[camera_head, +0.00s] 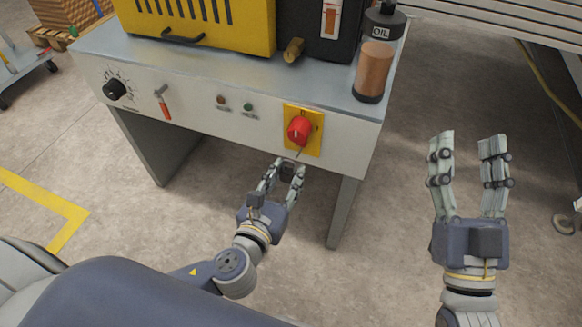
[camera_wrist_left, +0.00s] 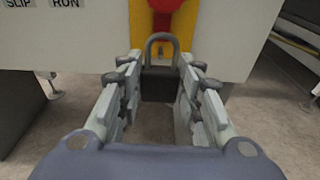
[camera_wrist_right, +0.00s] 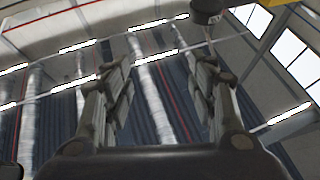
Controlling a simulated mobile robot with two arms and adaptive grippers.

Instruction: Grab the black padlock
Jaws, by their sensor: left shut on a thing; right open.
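The black padlock (camera_wrist_left: 160,84) has a dark body and a grey shackle that points up. In the left wrist view it sits between the fingertips of my left gripper (camera_wrist_left: 158,88), which is shut on its body. In the head view the padlock (camera_head: 288,170) shows small and dark between the tips of my left gripper (camera_head: 284,170), just below the red rotary switch (camera_head: 299,130) on its yellow plate. I cannot tell whether the shackle still passes through the switch. My right gripper (camera_head: 467,145) is open and empty, right of the machine.
The machine's front panel (camera_head: 190,112) carries a black knob (camera_head: 115,89), a small red-handled lever (camera_head: 163,103) and two small buttons. An oil bottle (camera_head: 373,72) stands on the table's right corner. The table's right leg (camera_head: 342,212) is close to my left gripper.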

